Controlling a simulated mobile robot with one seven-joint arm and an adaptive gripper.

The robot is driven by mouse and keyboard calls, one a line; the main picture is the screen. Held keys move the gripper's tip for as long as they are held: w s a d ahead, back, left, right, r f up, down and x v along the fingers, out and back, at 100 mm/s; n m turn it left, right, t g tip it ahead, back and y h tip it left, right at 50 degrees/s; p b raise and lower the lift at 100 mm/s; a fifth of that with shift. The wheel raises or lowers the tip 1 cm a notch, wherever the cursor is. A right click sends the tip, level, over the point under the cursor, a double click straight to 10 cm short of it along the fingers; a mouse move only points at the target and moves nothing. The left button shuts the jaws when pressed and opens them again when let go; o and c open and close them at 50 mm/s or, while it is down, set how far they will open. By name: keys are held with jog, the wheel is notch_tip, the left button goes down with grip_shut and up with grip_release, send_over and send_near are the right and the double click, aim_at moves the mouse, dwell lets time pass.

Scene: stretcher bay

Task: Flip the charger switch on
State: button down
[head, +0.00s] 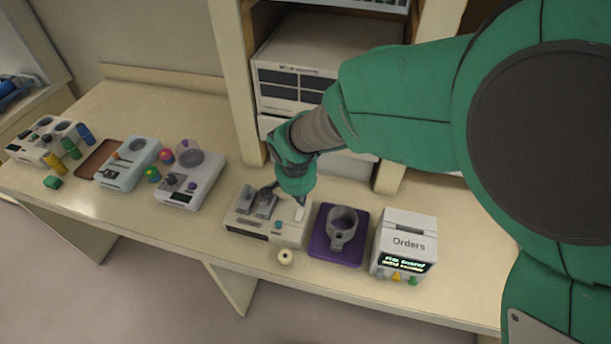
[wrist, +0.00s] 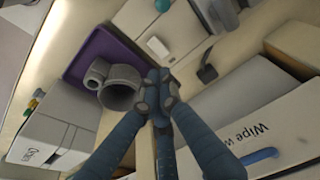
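The charger (head: 262,236) is a pale unit on the bench, with dark grey pieces (head: 256,203) in its bays and a teal button (head: 278,225) near its front. A white rocker-like piece (head: 300,213), probably the switch, is on its right side. It also shows in the wrist view (wrist: 158,47) on the charger's pale top (wrist: 178,30). I cannot tell its on or off position. My gripper (wrist: 159,88) looks shut, with fingertips together and nothing visible between them. In the head view my gripper (head: 299,196) is just behind and above the white piece, apparently not touching it.
A purple tray (head: 318,246) with a grey ring-shaped holder (head: 342,230) is right of the charger. An Orders box (head: 405,240) stands beyond it. A cream roll (head: 285,257) lies in front. Other devices (head: 187,185) stand left; a white wipe box (wrist: 255,125) is close in the wrist view.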

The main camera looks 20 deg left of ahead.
aim_at(303, 211)
jog(key=x, duration=0.7)
jog(key=shift+f+b, duration=0.15)
jog(key=shift+b, duration=0.2)
